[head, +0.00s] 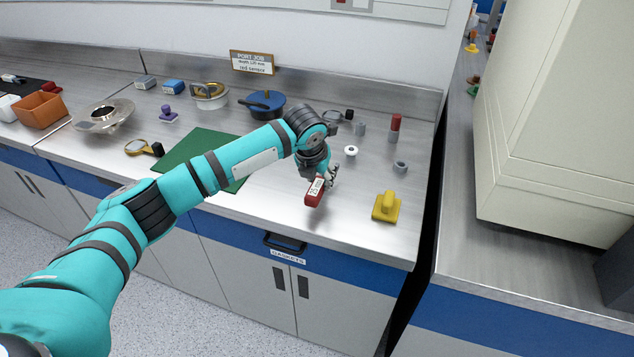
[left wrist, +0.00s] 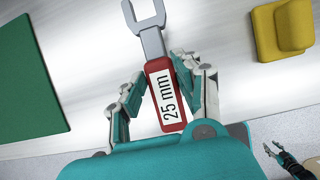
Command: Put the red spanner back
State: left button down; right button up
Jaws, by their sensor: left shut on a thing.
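The red spanner (head: 314,194) has a red handle with a white "25 mm" label and a grey open-ended jaw. My left gripper (head: 326,178) is shut on its handle near the front edge of the steel counter. In the left wrist view the spanner (left wrist: 164,95) lies between the two fingers of my left gripper (left wrist: 162,92), its grey jaw pointing up and away. I cannot tell whether it touches the counter. My right gripper (left wrist: 274,149) shows small at the lower right of the left wrist view, its fingers apart and empty.
A yellow block with a handle (head: 386,206) stands right of the spanner, a green mat (head: 190,152) left. A white ring (head: 351,151), grey nut-like part (head: 400,166) and red-topped cylinder (head: 394,128) stand behind. A sign (head: 252,62) is at the back. A labelled drawer (head: 287,255) is below.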

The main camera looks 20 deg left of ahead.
aim_at(316, 182)
pick_arm(q)
jog(key=shift+w+a+r, duration=0.1)
jog(key=shift+w+a, duration=0.2)
jog(key=shift+w, duration=0.05)
jog(key=shift+f+p, duration=0.6)
jog(key=shift+f, duration=1.25)
jog(key=c, duration=0.9)
grip_release()
jog(key=b+v, duration=0.1)
jog(key=v, duration=1.1)
